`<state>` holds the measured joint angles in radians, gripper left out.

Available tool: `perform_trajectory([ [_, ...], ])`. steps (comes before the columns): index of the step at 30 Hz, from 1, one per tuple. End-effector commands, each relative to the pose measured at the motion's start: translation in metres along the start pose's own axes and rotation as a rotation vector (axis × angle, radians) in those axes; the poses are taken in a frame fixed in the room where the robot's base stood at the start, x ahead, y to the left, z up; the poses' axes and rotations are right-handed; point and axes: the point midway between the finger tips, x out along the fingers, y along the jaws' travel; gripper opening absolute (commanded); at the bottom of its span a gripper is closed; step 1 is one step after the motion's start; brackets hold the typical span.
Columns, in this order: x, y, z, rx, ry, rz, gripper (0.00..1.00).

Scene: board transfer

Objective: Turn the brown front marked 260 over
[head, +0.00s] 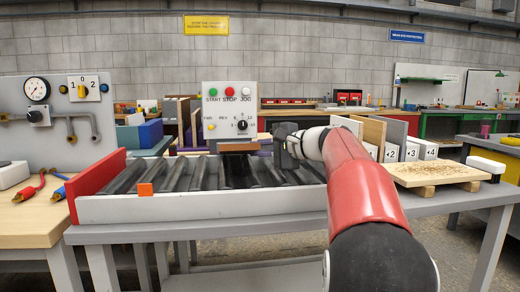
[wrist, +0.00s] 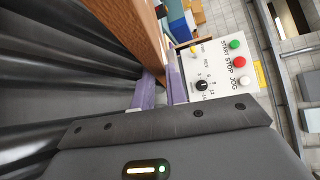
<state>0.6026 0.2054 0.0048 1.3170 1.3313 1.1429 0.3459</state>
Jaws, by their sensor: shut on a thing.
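The brown front (head: 238,147) is held a little above the roller conveyor, before the control panel. It is seen nearly edge-on, so its 260 mark does not show. In the wrist view the brown front (wrist: 128,28) runs up from between the two purple fingers. My gripper (wrist: 160,88) is shut on it near its edge. In the head view my gripper (head: 277,146) reaches in from the right, and the arm hides part of the conveyor's right end.
The control panel (head: 229,106) stands close behind. Numbered slots with boards (head: 411,152) and a wooden board (head: 437,173) are at right.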

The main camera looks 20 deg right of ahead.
Motion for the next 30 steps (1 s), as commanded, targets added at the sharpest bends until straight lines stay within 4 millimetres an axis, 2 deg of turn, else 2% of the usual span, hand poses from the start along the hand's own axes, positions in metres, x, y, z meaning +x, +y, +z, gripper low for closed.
perform_trajectory([
  [3,0.0003,0.0017,-0.0001,-0.001,0.0,-0.002,0.0],
  [4,0.0003,0.0015,0.0,-0.001,0.0,-0.002,0.15],
  [9,0.0002,0.0011,0.0,0.0,0.0,-0.001,0.38],
  [10,0.0002,0.0012,0.0,0.0,0.0,-0.001,0.4],
  [30,0.0002,0.0006,0.0,0.0,0.001,0.002,0.42],
])
